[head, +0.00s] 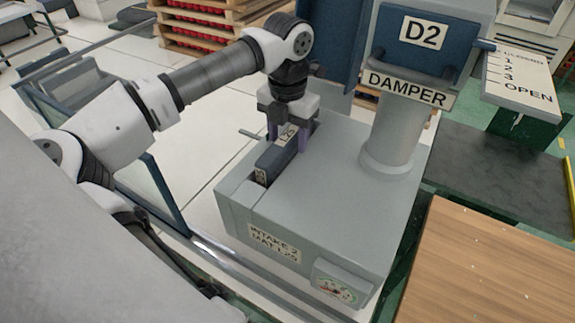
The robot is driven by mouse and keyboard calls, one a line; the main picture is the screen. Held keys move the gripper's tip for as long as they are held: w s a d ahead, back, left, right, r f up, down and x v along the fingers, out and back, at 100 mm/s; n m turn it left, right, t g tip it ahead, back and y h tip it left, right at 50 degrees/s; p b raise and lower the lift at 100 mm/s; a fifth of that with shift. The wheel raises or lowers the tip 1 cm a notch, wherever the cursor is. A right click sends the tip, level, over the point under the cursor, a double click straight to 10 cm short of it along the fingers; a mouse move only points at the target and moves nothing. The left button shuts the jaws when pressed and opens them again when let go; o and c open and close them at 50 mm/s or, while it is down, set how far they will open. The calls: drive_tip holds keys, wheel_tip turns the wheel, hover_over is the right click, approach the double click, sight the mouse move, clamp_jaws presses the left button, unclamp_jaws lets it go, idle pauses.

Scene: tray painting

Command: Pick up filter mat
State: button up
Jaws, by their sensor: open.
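The filter mat (272,160) is a dark blue-grey slab with a pale label that seems to read L25. It sits in a slot in the top of the grey intake box (340,190), with its upper part standing above the box top. My gripper (289,142) points down over the far part of the mat. Its purple fingers are open, one on each side of the mat. I cannot tell whether they touch it. The lower part of the mat is hidden in the box.
The box front carries a label (274,243) reading INTAKE 2 MAT L25 and a gauge (336,286). A damper column (392,130) marked D2 rises right of my gripper. A wooden tabletop (490,265) lies at the lower right. Pallets (215,25) stand behind.

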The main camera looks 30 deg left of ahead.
drive_tip(key=shift+f, duration=0.2)
drive_tip(key=shift+c, duration=0.2)
drive_tip(key=c, duration=0.9)
drive_tip(key=shift+r, duration=0.1)
